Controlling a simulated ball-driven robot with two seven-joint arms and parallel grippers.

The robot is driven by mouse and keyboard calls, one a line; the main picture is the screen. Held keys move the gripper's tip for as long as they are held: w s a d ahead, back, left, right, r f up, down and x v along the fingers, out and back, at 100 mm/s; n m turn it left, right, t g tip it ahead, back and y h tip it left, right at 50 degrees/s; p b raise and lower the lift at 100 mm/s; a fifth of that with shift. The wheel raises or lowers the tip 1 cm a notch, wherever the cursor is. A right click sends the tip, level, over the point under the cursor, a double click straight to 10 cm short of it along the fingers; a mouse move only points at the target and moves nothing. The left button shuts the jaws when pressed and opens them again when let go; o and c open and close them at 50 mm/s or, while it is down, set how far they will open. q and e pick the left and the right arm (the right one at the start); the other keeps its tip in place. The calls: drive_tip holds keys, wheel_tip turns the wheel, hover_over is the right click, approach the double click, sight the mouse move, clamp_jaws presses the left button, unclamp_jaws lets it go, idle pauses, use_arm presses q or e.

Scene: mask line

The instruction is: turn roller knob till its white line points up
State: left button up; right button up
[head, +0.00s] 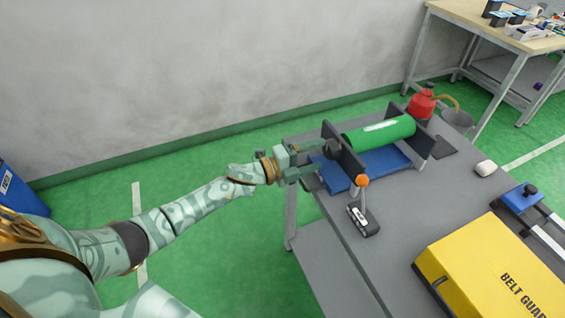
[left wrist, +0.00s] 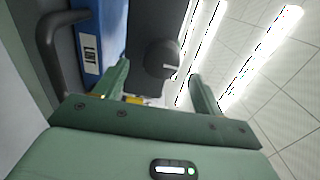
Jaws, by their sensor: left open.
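The roller knob (head: 332,149) is dark and round, on the near end of a green roller (head: 375,133) with a white stripe, held between dark grey end plates. In the left wrist view the knob (left wrist: 162,58) shows a short pale line running towards the picture's right, the side where ceiling lights show. My left gripper (head: 319,156) is open at the knob, one finger on each side. In the left wrist view its fingers (left wrist: 159,72) stand apart, with a visible gap to the knob at right; contact is not clear. My right gripper is out of view.
An orange-topped lever (head: 362,181) and its black box (head: 363,221) stand close to the roller's near plate. A red can (head: 421,106) is behind the roller. A yellow belt guard (head: 490,270) and a blue clamp (head: 522,198) fill the right of the grey table.

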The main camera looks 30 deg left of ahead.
use_arm(q)
drive_tip(key=p+v, duration=0.1)
drive_tip(key=v, duration=1.2)
drive_tip(key=shift+s+a, duration=0.25)
drive_tip(key=shift+s, duration=0.05)
